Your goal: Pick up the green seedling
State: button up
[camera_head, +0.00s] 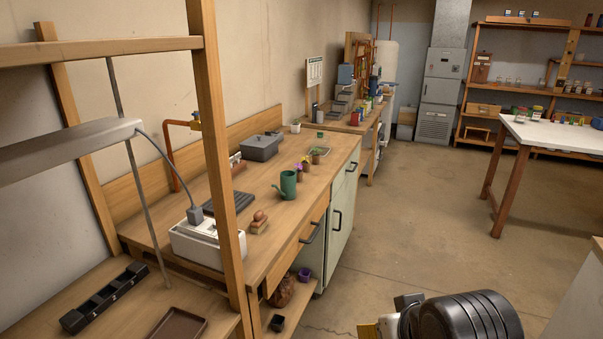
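I cannot surely single out a green seedling at this distance. A shallow tray (313,157) on the wooden counter holds something small and green (318,151), too small to make out. A small green item (320,134) stands just behind the tray. Small pots with a purple flower (298,168) and a yellow flower (306,161) stand in front of the tray. My arm shows as a black rounded link at the bottom right, well apart from the counter. My gripper's fingertips cannot be made out there.
A wooden post (219,150) rises at the left. A white table (553,138) stands at the right. The floor (410,215) between is clear.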

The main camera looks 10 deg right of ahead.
aim_at(315, 157)
jog(key=i+l+z, duration=0.2)
jog(key=i, duration=0.4)
jog(key=i+j+z, duration=0.25)
jog(key=i, duration=0.35)
jog(key=i+z, duration=0.2)
jog(key=i, duration=0.45)
jog(key=i+j+z, duration=0.2)
jog(key=i, duration=0.4)
